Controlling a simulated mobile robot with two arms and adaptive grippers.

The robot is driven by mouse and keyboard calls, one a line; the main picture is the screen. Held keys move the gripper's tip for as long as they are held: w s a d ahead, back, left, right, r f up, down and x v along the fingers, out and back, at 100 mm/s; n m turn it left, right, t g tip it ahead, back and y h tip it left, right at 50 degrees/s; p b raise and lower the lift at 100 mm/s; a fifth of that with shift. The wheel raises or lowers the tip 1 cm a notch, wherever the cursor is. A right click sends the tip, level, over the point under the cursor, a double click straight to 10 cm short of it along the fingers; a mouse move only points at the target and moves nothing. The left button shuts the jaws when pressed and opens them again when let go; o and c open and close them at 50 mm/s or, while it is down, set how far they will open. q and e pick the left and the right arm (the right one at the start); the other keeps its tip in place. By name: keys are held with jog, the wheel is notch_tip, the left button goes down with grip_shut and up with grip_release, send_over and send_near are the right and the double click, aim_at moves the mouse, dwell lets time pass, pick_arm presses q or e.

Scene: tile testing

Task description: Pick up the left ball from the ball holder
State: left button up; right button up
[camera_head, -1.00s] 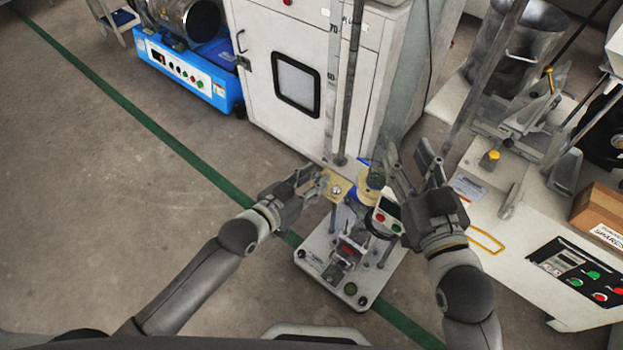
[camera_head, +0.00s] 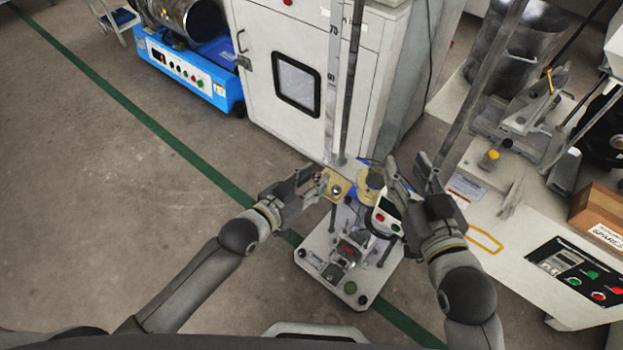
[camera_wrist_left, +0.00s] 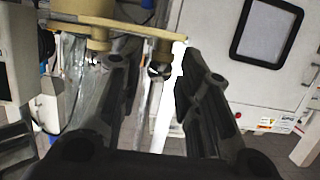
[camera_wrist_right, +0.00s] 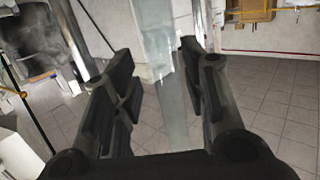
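The brass-coloured ball holder plate (camera_head: 338,187) sits on top of the small white test stand, with a shiny ball (camera_head: 337,190) showing on it. In the left wrist view, the holder (camera_wrist_left: 125,28) crosses the top, with two round fittings below it. A small shiny ball (camera_wrist_left: 160,70) shows at the right fitting, between my left fingers in the picture; contact is not visible. My left gripper (camera_head: 308,183) is open beside the holder's left side. My right gripper (camera_head: 408,168) is open and empty, right of the stand's top.
The test stand's white base (camera_head: 320,270) is on the floor below both grippers. A white cabinet (camera_head: 270,60) stands behind it. The floor at left is clear.

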pick_arm(q)
jog(key=c, duration=0.6)
pick_arm(e)
jog(key=shift+r, duration=0.15)
pick_arm(q)
jog(key=shift+r, duration=0.1)
jog(key=shift+r+p, duration=0.25)
jog(key=shift+p, duration=0.15)
pick_arm(e)
jog(key=shift+s+d+f+g+h, duration=0.15)
jog(key=shift+f+g, duration=0.15)
jog(key=shift+f, duration=0.2)
jog(key=shift+s+d+f+g+h, duration=0.15)
jog(key=shift+f+g, duration=0.15)
jog(key=shift+f, duration=0.15)
jog(key=shift+s+f+g, duration=0.15)
jog(key=shift+f+g, duration=0.15)
jog(key=shift+f, duration=0.2)
pick_arm(q)
jog(key=shift+r, duration=0.2)
jog(key=shift+r+p, duration=0.1)
jog(key=shift+p, duration=0.25)
pick_arm(e)
jog(key=shift+s+d+f+g, duration=0.2)
jog(key=shift+s+f+g, duration=0.2)
jog(key=shift+f, duration=0.2)
jog(key=shift+s+d+f+g, duration=0.2)
jog(key=shift+s+f+g, duration=0.2)
jog(key=shift+f, duration=0.15)
